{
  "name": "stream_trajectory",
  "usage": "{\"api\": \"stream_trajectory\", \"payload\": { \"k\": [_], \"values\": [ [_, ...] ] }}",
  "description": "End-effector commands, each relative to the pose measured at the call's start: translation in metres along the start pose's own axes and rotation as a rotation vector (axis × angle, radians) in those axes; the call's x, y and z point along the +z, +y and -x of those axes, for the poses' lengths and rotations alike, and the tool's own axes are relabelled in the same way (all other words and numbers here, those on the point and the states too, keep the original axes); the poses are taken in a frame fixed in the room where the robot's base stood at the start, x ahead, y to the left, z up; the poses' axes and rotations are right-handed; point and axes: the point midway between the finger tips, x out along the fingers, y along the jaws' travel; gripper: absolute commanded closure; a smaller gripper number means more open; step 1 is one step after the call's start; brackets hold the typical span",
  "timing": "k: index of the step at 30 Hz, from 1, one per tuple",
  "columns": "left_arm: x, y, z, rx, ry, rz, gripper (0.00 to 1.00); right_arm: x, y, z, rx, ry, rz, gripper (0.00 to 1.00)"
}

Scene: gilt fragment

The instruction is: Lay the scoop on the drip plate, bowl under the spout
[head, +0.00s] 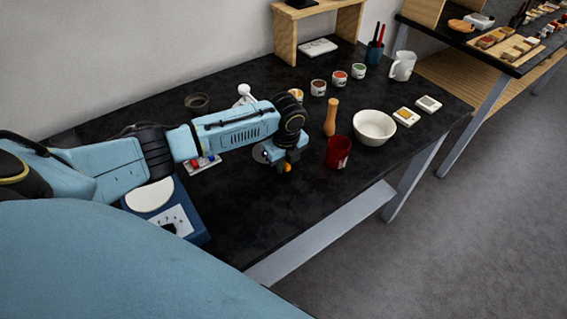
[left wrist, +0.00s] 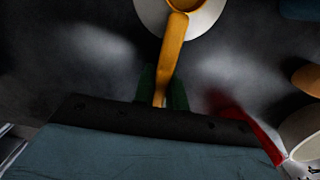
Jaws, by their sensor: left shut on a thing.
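My left gripper (head: 283,163) is low over the dark table, near its front edge. In the left wrist view its two fingers (left wrist: 162,94) are shut on the handle of the yellow-orange scoop (left wrist: 172,55). The scoop's orange end (head: 287,168) shows just below the gripper in the head view. The scoop's bowl (left wrist: 186,4) is cut by the top edge of the wrist view and overlaps a pale round plate (left wrist: 150,14). This plate (head: 261,153) is partly hidden by my arm in the head view. I cannot tell whether scoop and plate touch. No spout is clearly visible.
A red cup (head: 338,153), a wooden upright piece (head: 331,118) and a white bowl (head: 374,128) stand right of the gripper. Several small pots, including one (head: 318,88), stand behind. A blue device (head: 178,219) sits at left. Bare tabletop (head: 250,215) lies in front.

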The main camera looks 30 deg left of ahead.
Motion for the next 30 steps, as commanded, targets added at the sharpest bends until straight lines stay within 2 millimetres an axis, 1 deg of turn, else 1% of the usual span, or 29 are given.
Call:
{"api": "stream_trajectory", "payload": {
  "k": [12,13,17,30],
  "values": [
    [-0.003,0.003,-0.015,0.006,0.002,-0.001,1.00,0.000,-0.001,-0.002,-0.001,0.001,-0.001,0.64],
    [-0.003,0.003,-0.015,0.007,0.002,-0.001,0.82,0.000,-0.001,-0.002,-0.001,0.001,-0.001,0.64],
    [-0.004,0.003,-0.016,0.010,0.003,-0.001,0.65,0.000,-0.001,-0.002,-0.001,0.001,0.000,0.64],
    [-0.003,0.005,-0.016,0.016,0.004,-0.001,0.65,-0.001,-0.001,-0.003,-0.001,0.001,0.000,0.64]
  ]
}}
